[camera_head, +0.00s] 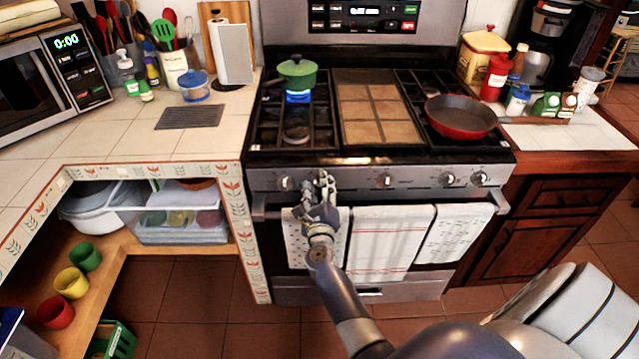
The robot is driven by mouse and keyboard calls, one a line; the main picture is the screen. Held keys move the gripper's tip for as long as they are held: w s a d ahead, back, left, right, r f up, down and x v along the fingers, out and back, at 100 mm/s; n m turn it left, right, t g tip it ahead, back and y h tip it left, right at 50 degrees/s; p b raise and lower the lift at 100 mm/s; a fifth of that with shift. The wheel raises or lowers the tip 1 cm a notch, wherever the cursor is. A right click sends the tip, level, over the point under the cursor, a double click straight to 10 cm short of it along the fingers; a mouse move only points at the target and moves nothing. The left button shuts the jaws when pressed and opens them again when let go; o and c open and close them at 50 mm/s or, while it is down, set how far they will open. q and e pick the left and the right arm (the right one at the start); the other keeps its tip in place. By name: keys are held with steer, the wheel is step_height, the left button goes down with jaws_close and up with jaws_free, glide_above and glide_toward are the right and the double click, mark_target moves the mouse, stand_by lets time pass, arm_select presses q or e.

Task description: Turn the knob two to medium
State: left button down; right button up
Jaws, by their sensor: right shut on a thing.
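The stove's control panel (415,180) runs along its front below the cooktop. Its visible knobs are a far-left knob (284,183), a middle knob (385,181) and two at the right, one of them here (447,179). My right gripper (325,179) reaches up from below and is shut on the second knob from the left. The fingers cover most of that knob, so its pointer angle cannot be read. My left gripper is not in view.
A green pot (297,74) sits on the back left burner, with a blue glow under it. A red pan (460,117) sits on the right burners. Towels (390,243) hang on the oven handle, close to my right arm. Open floor (200,300) lies at left.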

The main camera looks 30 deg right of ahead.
steer(key=n+p, duration=0.1)
steer(key=n, duration=0.3)
steer(key=shift+n+p, duration=0.3)
steer(key=shift+w+f+n+p, duration=0.15)
steer(key=shift+n+p, duration=0.55)
steer(key=shift+n, duration=1.5)
steer(key=o, duration=0.7)
steer(key=shift+o, duration=1.3)
steer(key=shift+f, duration=0.2)
